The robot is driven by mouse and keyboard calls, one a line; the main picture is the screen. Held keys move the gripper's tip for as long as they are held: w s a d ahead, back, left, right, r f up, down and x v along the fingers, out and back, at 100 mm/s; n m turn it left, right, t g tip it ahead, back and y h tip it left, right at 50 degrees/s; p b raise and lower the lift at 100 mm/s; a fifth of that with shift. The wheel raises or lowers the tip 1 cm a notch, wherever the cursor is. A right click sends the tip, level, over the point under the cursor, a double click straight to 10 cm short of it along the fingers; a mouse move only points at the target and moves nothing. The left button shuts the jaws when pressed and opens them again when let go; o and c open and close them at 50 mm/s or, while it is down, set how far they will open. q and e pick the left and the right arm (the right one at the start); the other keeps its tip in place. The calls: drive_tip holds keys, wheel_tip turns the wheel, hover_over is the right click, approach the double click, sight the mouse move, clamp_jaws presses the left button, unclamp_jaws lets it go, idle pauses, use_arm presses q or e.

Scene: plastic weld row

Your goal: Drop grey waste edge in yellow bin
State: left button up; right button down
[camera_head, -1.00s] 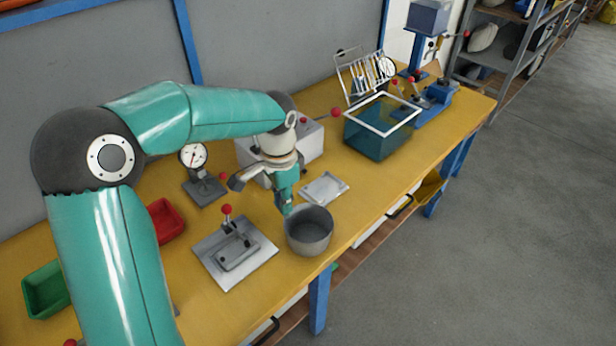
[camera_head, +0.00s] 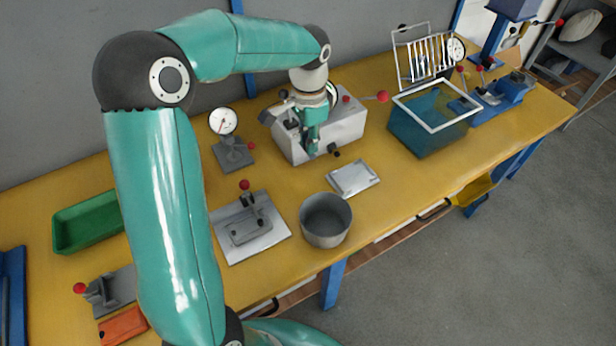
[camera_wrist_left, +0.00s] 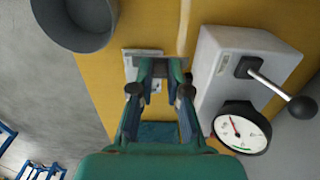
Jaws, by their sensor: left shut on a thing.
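My left gripper (camera_head: 313,148) hangs over the table in front of the grey box-shaped machine, behind the round grey pot and the flat tray. A yellow bin (camera_head: 478,190) sits low by the table's front edge at the right, partly hidden by the table, well away from the gripper. My right gripper is out of view.
A grey pot (camera_head: 326,220) and flat tray (camera_head: 353,178) stand near the front edge. The grey machine (camera_head: 338,125) with its red-knobbed lever is close behind the gripper. A teal open box (camera_head: 432,120) and wire rack (camera_head: 425,50) stand right. A lever fixture (camera_head: 250,228) is left.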

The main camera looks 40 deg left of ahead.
sight(308, 188)
use_arm(q)
wheel_tip(308, 188, down, 15)
drive_tip(key=shift+s+r+p, duration=0.1)
drive_tip(key=shift+p, duration=0.3)
drive_tip(key=o, duration=0.7)
